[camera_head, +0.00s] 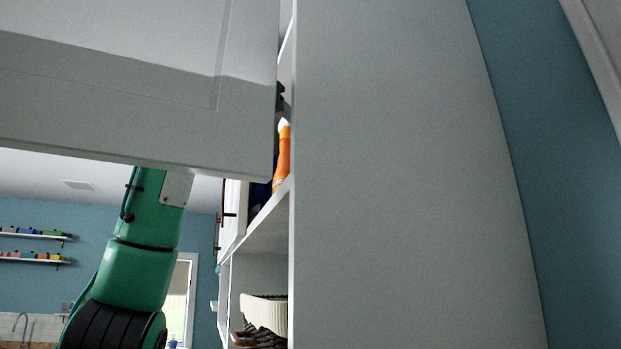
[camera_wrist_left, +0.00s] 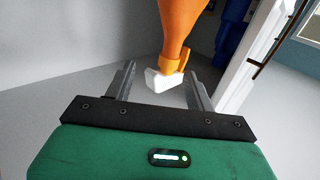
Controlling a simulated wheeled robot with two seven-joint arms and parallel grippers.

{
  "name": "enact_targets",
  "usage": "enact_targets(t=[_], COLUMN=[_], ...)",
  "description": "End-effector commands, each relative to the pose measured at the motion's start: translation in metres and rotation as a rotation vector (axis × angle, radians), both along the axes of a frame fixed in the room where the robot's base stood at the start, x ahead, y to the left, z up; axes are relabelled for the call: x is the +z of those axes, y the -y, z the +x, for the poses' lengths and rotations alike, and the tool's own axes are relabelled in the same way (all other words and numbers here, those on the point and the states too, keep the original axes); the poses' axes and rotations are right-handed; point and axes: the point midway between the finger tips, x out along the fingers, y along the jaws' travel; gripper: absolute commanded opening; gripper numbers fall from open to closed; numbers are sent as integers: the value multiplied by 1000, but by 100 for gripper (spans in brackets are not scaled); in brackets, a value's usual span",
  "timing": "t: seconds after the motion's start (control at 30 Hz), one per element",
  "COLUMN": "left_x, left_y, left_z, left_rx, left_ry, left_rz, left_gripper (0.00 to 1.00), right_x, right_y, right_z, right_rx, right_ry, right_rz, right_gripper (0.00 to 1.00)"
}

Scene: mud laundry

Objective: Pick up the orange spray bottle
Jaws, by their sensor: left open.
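The orange spray bottle (camera_head: 283,157) stands on a cabinet shelf in the head view, partly hidden by the grey side panel. In the left wrist view the orange bottle (camera_wrist_left: 180,28) comes down from the top edge, with its white nozzle (camera_wrist_left: 163,82) appearing between the fingers. My left gripper (camera_wrist_left: 159,69) is open, with a finger on either side of the nozzle; I cannot tell whether either touches it. In the head view my left arm rises behind the white door panel, which hides the gripper. My right gripper is in neither view.
The white door panel (camera_head: 130,85) hangs across the upper left. A large grey panel (camera_head: 400,180) fills the middle right. A dark blue item (camera_head: 260,194) stands beside the bottle, also in the wrist view (camera_wrist_left: 233,35). A white basket (camera_head: 265,311) sits on the lower shelf.

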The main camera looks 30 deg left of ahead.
Motion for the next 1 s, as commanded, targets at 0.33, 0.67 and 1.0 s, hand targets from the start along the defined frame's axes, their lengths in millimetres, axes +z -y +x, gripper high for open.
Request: enact_targets(t=[0.33,0.67,1.0], left_x=[3,2,-1], left_y=[-4,-8,-8], left_z=[26,64,68], left_rx=[2,2,0], left_ry=[0,-2,0], left_rz=[-2,-2,-3], left_gripper=[55,55,47], right_x=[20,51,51], right_y=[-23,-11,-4], right_z=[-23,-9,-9], right_rx=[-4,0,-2], right_ry=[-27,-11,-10], right_rz=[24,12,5], right_gripper=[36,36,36])
